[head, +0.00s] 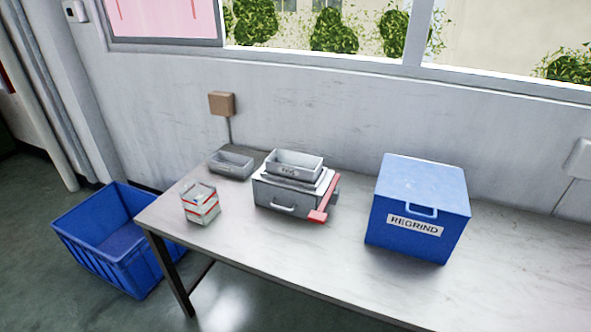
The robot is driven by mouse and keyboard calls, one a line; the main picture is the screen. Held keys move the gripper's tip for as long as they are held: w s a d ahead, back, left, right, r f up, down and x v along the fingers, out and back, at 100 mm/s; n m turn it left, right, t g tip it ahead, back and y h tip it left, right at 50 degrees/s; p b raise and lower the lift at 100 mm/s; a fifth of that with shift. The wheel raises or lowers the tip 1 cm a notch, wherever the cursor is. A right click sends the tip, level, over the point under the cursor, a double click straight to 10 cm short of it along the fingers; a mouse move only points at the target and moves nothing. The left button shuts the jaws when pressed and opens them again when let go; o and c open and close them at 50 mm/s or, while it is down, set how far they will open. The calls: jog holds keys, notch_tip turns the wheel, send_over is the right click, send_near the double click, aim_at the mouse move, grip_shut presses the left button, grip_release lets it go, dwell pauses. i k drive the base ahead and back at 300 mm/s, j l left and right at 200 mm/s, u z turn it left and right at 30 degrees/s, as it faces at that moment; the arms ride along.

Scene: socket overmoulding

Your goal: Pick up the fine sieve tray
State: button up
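Two small grey open trays are in the head view. One tray (294,166) sits on top of a grey metal box-like unit (287,196) and has a short dark label on its front, too blurred to read surely. The other tray (231,164) stands on the table behind and left of the unit, with a faint label that I cannot read. I cannot tell from the labels which one is the fine sieve tray. My gripper is not in view.
The unit has a front handle and a red lever (322,203) at its right. A small white-and-red carton (201,204) stands front left on the table (290,251). A blue REGRIND box (418,208) stands right. A blue crate (115,238) is on the floor left.

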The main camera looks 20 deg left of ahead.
aim_at(294, 165)
jog(key=i+j, duration=0.3)
jog(key=j, duration=0.3)
jog(key=i+j+u, duration=0.15)
jog(key=i+j, duration=0.15)
jog(key=j, duration=0.35)
jog(key=i+j, duration=0.35)
jog(key=j, duration=0.25)
jog(key=i+j+u, duration=0.1)
jog(key=i+j, duration=0.25)
jog(key=j, duration=0.2)
jog(key=i+j, duration=0.35)
jog(key=j, duration=0.25)
jog(key=i+j+u, duration=0.15)
jog(key=i+j, duration=0.2)
jog(key=j, duration=0.2)
